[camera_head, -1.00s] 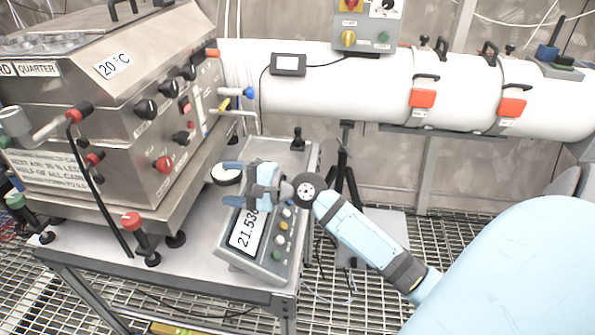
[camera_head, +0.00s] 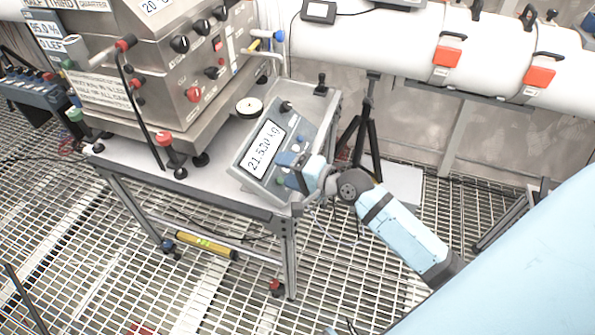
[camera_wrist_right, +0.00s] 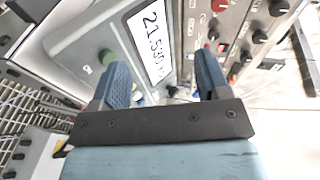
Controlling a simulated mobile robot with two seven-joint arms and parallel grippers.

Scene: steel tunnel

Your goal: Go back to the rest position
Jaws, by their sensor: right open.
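My right gripper (camera_head: 290,170) is at the front right corner of the grey digital readout box (camera_head: 248,181), which stands on the table. In the right wrist view my right gripper (camera_wrist_right: 160,82) has its two blue fingers well apart with nothing between them. The readout (camera_wrist_right: 151,40) shows 21.530 beyond the fingers. In the head view the fingers overlap the box's lower right edge; I cannot tell whether they touch it. My left gripper is not in view.
The steel machine (camera_head: 165,70) with knobs and a red-capped lever (camera_head: 164,138) fills the table's left. A white pipe (camera_head: 400,42) with red latches runs behind. A black tripod (camera_head: 368,125) stands right of the table. Open grating floor (camera_head: 330,270) lies in front.

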